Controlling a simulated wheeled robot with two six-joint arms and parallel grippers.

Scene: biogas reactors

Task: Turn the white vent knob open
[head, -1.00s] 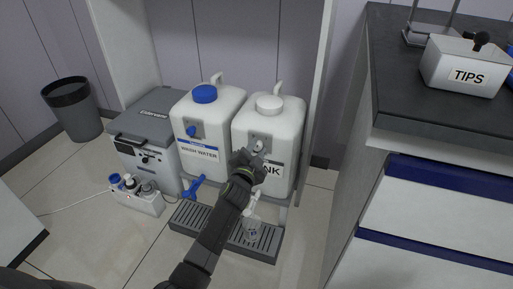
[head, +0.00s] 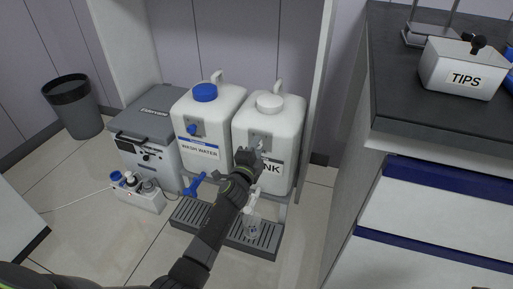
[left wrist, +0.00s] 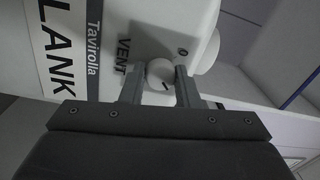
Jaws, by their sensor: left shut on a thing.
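The white vent knob (left wrist: 160,75) shows in the left wrist view between the two fingers of my left gripper (left wrist: 158,84). The fingers are shut on it, one on each side, and a dark mark shows on its face. "VENT" is printed beside it. The knob sits on the front of the white "BLANK" tank (head: 284,117), which has a white cap (head: 269,101). In the head view my left gripper (head: 250,156) is at the front of this tank and partly covers its label. My right gripper is not in view.
The "WASH WATER" tank (head: 190,112) with its blue cap, blue knob and blue tap (head: 194,186) stands just left. A grey box (head: 140,122) and a white bottle caddy (head: 144,197) are further left. A counter stands right.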

